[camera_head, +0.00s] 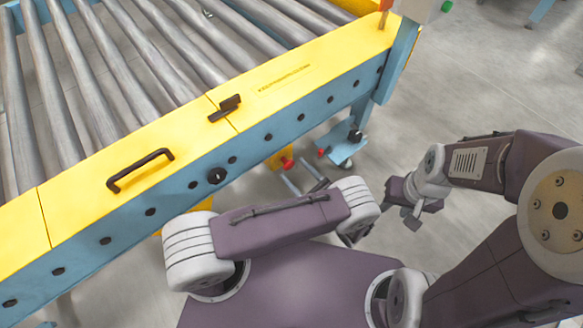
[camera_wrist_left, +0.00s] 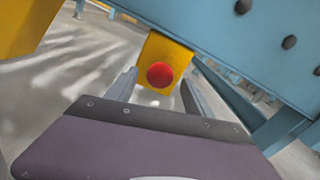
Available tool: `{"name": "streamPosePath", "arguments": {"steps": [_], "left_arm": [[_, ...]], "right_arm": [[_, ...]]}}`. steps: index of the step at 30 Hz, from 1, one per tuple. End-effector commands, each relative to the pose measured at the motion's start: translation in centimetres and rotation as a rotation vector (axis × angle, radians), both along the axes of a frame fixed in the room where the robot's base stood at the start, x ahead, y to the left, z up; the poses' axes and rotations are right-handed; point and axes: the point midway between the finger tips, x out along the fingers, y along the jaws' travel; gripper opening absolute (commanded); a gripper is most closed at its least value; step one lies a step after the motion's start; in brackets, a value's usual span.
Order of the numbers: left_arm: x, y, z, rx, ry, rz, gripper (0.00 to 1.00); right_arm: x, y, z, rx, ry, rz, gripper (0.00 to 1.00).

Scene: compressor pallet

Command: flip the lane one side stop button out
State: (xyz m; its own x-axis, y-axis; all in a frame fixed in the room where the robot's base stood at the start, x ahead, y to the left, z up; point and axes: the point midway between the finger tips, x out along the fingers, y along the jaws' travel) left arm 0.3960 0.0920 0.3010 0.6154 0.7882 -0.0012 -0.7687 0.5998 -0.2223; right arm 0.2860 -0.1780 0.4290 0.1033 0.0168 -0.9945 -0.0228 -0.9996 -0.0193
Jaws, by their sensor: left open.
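The side stop is a yellow box (camera_wrist_left: 168,48) with a round red button (camera_wrist_left: 160,74) on its face, below the blue conveyor rail. In the head view the red button (camera_head: 287,163) shows low beside the rail, with part of the box behind it. My left gripper (camera_head: 300,172) is open, its fingers pointing at the box. In the left wrist view the fingers of my left gripper (camera_wrist_left: 158,84) lie on either side of the button, with no clear contact. My right gripper (camera_head: 411,217) hangs away at the right; its jaw opening is unclear.
The roller conveyor (camera_head: 120,70) with its yellow edge and blue side rail (camera_head: 285,123) fills the upper left. A black handle (camera_head: 140,170) and a black latch (camera_head: 225,108) sit on the edge. A blue leg foot (camera_head: 343,147) stands close right of the box. Floor is clear at right.

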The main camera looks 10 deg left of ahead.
Motion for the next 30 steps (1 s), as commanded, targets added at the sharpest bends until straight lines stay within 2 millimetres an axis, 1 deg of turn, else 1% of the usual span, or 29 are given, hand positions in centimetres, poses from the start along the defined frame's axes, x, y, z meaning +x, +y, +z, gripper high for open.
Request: {"name": "streamPosePath", "arguments": {"steps": [1, 3, 6, 9, 13, 27, 30], "left_arm": [[-0.7, -1.1, -0.4, -0.002, -0.002, -0.007, 0.61], [-1.7, -2.3, -0.4, -0.002, -0.002, -0.005, 0.61], [-2.8, -3.8, -0.4, -0.002, -0.001, -0.005, 0.61], [-3.6, -4.7, -0.3, -0.001, -0.001, -0.003, 0.61], [-4.0, -5.1, -0.1, 0.0, 0.0, 0.0, 0.61], [-3.9, -5.0, 0.0, 0.001, 0.0, 0.0, 0.61], [-3.8, -4.8, 0.5, 0.037, 0.028, -0.002, 0.61]], "right_arm": [[0.0, 0.0, -0.7, 0.0, 0.0, 0.0, 0.36], [0.0, 0.0, -1.3, 0.0, 0.0, 0.0, 0.36], [0.0, 0.0, -1.9, 0.0, 0.0, 0.0, 0.36], [0.0, 0.0, -2.2, 0.0, 0.0, 0.0, 0.36], [0.0, 0.0, -2.2, 0.0, 0.0, 0.0, 0.36], [0.0, 0.0, -2.1, 0.0, 0.0, 0.0, 0.36], [0.0, 0.0, -2.0, 0.0, 0.0, 0.0, 0.36]]}}
